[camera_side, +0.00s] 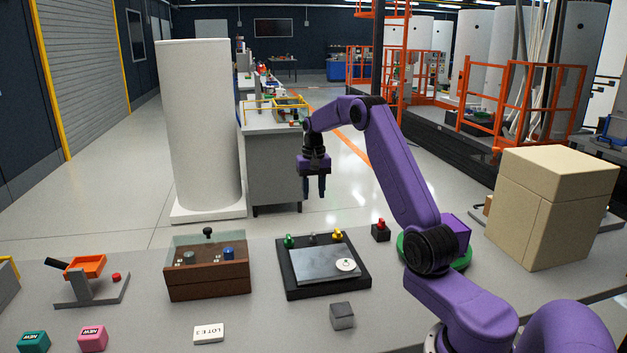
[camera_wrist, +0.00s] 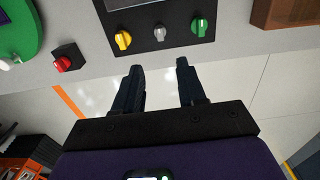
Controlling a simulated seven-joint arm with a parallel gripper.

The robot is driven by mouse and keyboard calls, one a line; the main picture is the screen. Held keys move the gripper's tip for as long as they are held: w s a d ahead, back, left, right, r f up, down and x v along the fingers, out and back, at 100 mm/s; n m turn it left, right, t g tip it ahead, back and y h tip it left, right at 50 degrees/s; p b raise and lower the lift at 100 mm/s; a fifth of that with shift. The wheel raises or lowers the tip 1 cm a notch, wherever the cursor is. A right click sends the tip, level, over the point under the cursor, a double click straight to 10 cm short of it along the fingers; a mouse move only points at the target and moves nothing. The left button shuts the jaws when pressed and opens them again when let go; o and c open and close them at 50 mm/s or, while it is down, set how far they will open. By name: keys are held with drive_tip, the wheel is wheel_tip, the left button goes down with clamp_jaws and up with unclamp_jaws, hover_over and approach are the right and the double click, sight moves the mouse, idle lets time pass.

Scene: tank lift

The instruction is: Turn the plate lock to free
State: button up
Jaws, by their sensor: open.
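A black-framed panel (camera_side: 366,283) with a grey plate (camera_side: 312,264) lies on the table; a white round piece rests on the plate. Along its far edge stand a green knob (camera_side: 289,241), a grey knob (camera_side: 312,238) and a yellow knob (camera_side: 337,234). I see no label marking which is the plate lock. In the wrist view the yellow knob (camera_wrist: 123,40), grey knob (camera_wrist: 159,34) and green knob (camera_wrist: 199,26) show beyond my fingertips. My gripper (camera_side: 314,194) hangs open and empty, pointing down, above and beyond the panel's far edge. It also shows in the wrist view (camera_wrist: 160,66).
A red knob on a black box (camera_side: 381,231) stands right of the panel. A brown box with a clear lid (camera_side: 207,281) stands left. A grey cube (camera_side: 342,316) lies in front. A large beige box (camera_side: 550,210) stands at the right.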

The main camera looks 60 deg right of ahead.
drive_tip(key=shift+r, duration=1.8)
drive_tip(key=shift+a, duration=0.1)
drive_tip(key=s+a+r+n, duration=0.1)
drive_tip(key=a+n, duration=0.2)
drive_tip(key=a, duration=0.8)
drive_tip(key=s+a+r+n, duration=0.1)
drive_tip(key=a+r+n, duration=0.15)
drive_tip(key=a, duration=0.75)
drive_tip(key=s+a+n, duration=0.7)
drive_tip(key=s+a, duration=0.4)
drive_tip(key=a, duration=0.2)
drive_tip(key=s+a+f+n, duration=0.1)
drive_tip(key=s+n, duration=0.3)
drive_tip(key=s, duration=0.7)
drive_tip(key=s+a+f+n, duration=0.1)
drive_tip(key=s+f+n, duration=0.2)
drive_tip(key=s, duration=0.8)
drive_tip(key=shift+s+n, duration=0.35)
drive_tip(key=shift+n, duration=0.6)
